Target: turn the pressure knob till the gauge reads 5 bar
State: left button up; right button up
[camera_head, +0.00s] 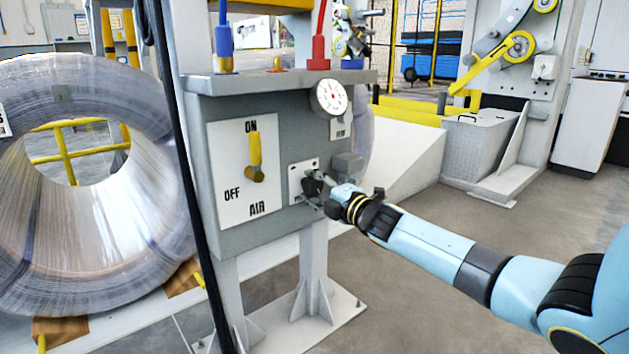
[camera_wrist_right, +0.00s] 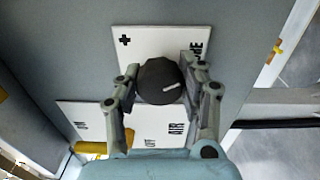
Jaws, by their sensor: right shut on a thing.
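The black round pressure knob (camera_wrist_right: 160,82) sits on a white plate (camera_wrist_right: 133,42) with a plus sign, in the right wrist view. In the head view the knob (camera_head: 311,187) is partly hidden by my right gripper (camera_head: 322,187). My right gripper (camera_wrist_right: 160,88) is shut on the knob, one finger on each side. The round white gauge (camera_head: 329,97) with red marks is on the upper right of the grey panel; its reading is too small to tell. My left gripper is not in view.
The panel (camera_head: 226,118) carries a yellow AIR lever (camera_head: 255,155) pointing up to ON. A large wrapped coil (camera_head: 120,230) stands at the left, and a dark vertical cable (camera_head: 185,170) hangs before the panel's left edge.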

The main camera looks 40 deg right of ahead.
jog(key=m+p, duration=0.2)
jog(key=m, duration=0.2)
jog(key=shift+r, duration=0.15)
jog(key=m+p, duration=0.2)
jog(key=m, duration=0.1)
jog(key=shift+m, duration=0.3)
jog(key=m+p, duration=0.2)
jog(key=m, duration=0.3)
jog(key=shift+f, duration=0.2)
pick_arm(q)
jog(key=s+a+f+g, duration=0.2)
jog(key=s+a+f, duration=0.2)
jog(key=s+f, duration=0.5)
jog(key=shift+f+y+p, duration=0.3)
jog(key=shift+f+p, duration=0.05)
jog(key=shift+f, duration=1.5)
pick_arm(e)
jog(key=shift+f+m, duration=0.15)
jog(key=shift+m, duration=1.05)
jog(key=o, duration=1.2)
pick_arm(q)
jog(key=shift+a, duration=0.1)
